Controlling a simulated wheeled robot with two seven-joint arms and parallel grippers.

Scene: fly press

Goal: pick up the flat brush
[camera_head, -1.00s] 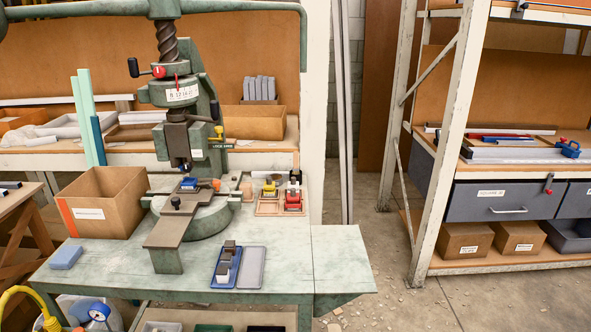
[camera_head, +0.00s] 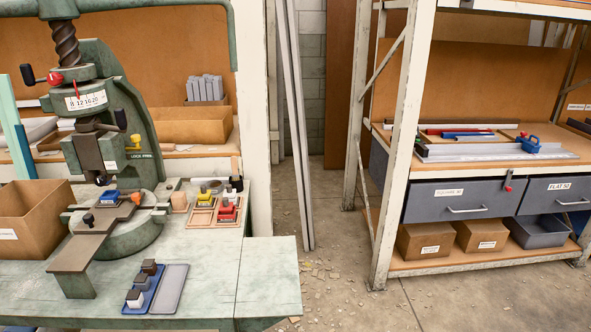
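I cannot clearly make out the flat brush. A small upright item with a light brown top (camera_head: 235,166) stands at the back right of the press table, behind the wooden tray. It could be a brush handle, but it is too small to tell. Neither of my grippers is in view.
The green fly press (camera_head: 110,120) stands on the green table (camera_head: 215,265), with a cardboard box (camera_head: 30,228) at left. The wooden tray (camera_head: 202,217) holds red and yellow-topped items. A blue tray (camera_head: 140,298) lies in front. A shelf rack (camera_head: 403,140) stands right, across open floor (camera_head: 335,285).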

